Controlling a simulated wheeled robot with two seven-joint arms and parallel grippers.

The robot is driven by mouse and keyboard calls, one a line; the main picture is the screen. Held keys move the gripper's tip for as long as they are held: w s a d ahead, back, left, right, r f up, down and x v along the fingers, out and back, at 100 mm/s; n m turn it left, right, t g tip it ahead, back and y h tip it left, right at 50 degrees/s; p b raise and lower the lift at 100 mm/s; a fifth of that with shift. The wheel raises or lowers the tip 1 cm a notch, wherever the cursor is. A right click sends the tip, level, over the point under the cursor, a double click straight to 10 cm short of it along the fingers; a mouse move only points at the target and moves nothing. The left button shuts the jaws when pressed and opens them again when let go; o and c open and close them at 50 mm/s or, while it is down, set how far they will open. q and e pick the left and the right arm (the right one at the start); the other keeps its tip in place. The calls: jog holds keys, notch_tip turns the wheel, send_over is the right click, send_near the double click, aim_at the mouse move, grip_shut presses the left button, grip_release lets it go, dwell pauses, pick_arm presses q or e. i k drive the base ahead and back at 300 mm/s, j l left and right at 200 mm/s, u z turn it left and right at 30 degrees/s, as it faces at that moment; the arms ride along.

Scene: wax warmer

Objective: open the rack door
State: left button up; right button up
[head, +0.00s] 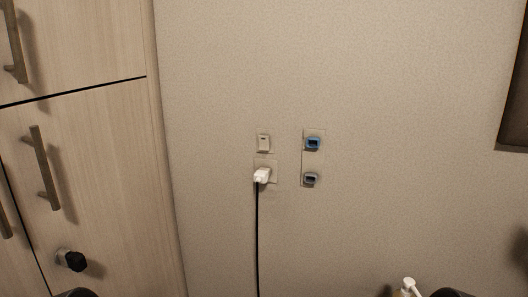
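A tall light-wood cabinet, which I take to be the rack, fills the left side of the head view. Its lower door (100,180) is flush with the front and looks closed. A bronze bar handle (44,168) stands upright near the door's upper left. A small knob-like piece (74,261), grey with a black end, sticks out lower on this door. The upper door (80,45) also looks closed, with a similar bar handle (14,42). Neither gripper can be made out. Dark rounded shapes at the bottom edge may be parts of my arms.
A beige wall (390,90) stands right of the cabinet. It holds a white plug (262,175) with a black cord (257,240) hanging down, and blue and grey sockets (312,143). A white pump-top bottle (409,287) shows at the bottom right. A dark panel (515,95) edges the right side.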

aim_at(80, 169)
jog(key=u, duration=1.35)
